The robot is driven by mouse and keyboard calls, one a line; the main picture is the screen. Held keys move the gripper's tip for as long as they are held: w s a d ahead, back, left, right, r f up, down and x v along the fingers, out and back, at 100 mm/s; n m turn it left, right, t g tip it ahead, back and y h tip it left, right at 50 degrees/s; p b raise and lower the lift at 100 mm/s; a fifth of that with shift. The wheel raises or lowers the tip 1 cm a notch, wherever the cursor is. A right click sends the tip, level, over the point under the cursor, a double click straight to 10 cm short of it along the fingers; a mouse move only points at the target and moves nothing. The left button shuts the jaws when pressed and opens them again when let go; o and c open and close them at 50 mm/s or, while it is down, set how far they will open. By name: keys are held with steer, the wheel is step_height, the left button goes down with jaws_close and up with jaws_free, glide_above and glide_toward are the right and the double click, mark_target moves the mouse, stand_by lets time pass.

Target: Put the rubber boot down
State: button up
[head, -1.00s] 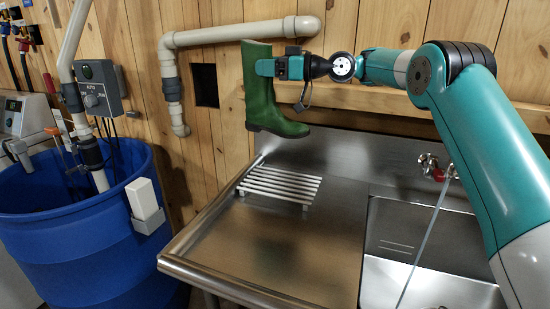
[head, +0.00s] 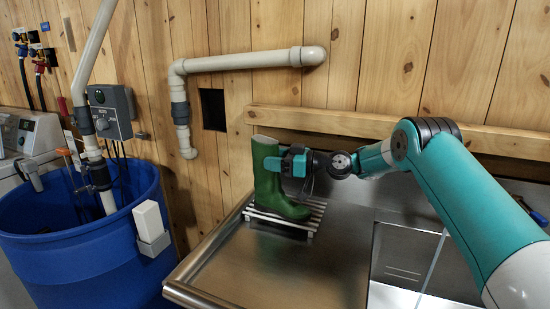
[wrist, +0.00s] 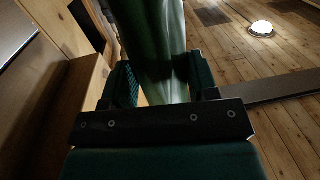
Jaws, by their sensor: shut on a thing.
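A green rubber boot (head: 268,178) stands upright at the rack on the steel counter in the head view, its toe pointing right. Its sole appears to be on or just above the slats; I cannot tell which. My gripper (head: 284,163) is shut on the boot's shaft from the right. In the wrist view the boot's shaft (wrist: 160,50) sits between the two fingers (wrist: 160,82). The slatted metal rack (head: 286,220) shows around and below the boot, partly hidden by it.
The steel counter (head: 285,270) is bare in front of the rack, with a sink (head: 400,270) to the right. A blue barrel (head: 90,240) stands left. A wooden rail (head: 400,128) and pipe (head: 240,61) are on the wall behind.

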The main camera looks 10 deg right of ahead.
steer(key=o, duration=1.3)
steer(key=b+v, duration=0.2)
steer(key=v, duration=0.5)
steer(key=shift+s+d, duration=0.1)
steer(key=shift+d, duration=0.2)
